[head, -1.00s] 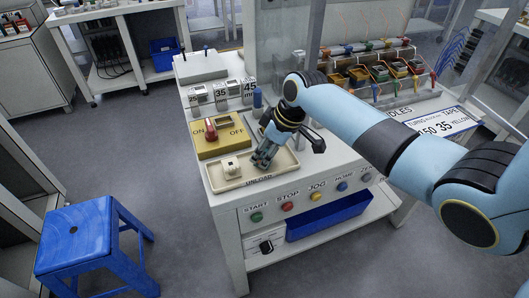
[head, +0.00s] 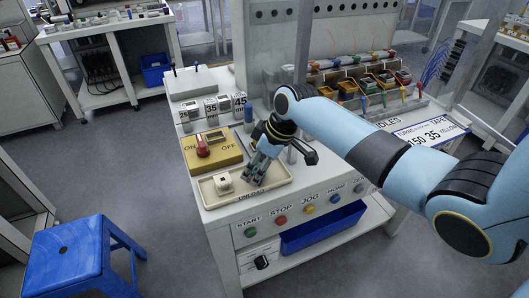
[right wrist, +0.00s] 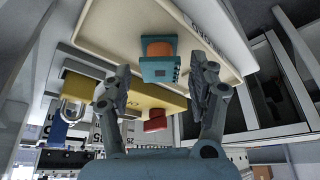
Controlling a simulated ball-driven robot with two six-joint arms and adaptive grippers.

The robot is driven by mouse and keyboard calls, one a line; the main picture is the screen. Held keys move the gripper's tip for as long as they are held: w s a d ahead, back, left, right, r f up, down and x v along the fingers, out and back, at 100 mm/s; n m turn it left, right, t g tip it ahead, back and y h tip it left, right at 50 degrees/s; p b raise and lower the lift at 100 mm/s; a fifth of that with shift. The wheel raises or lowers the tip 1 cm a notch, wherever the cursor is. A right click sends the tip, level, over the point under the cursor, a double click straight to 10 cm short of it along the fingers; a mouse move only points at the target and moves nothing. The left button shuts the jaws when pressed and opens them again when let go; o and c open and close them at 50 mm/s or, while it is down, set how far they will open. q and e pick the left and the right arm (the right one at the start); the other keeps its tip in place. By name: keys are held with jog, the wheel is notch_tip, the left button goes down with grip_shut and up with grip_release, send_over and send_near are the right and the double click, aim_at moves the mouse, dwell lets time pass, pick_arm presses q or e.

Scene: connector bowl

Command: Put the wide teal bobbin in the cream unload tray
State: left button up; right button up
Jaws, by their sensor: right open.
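The cream unload tray (head: 212,199) sits at the front of the machine top, below the yellow ON/OFF panel. Its pale base also shows in the right wrist view (right wrist: 115,30). The teal bobbin (right wrist: 172,70), with an orange winding, is at the tray floor in the right wrist view, just beyond and between my fingertips. I cannot tell for sure that it rests flat. My right gripper (head: 257,172) points down over the right part of the tray and hides the bobbin in the head view. In the right wrist view its fingers (right wrist: 160,92) are spread, with nothing gripped. My left gripper is not in view.
A small white bobbin-like piece (head: 223,182) lies in the tray's left part. The yellow panel (head: 226,155) with its red switch stands behind. A blue peg (head: 249,113) and numbered blocks (head: 211,106) are farther back. A blue stool (head: 68,257) stands front left.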

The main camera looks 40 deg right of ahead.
jog(key=v, duration=1.1)
jog(key=shift+p, duration=0.45)
jog(key=shift+r, duration=0.1)
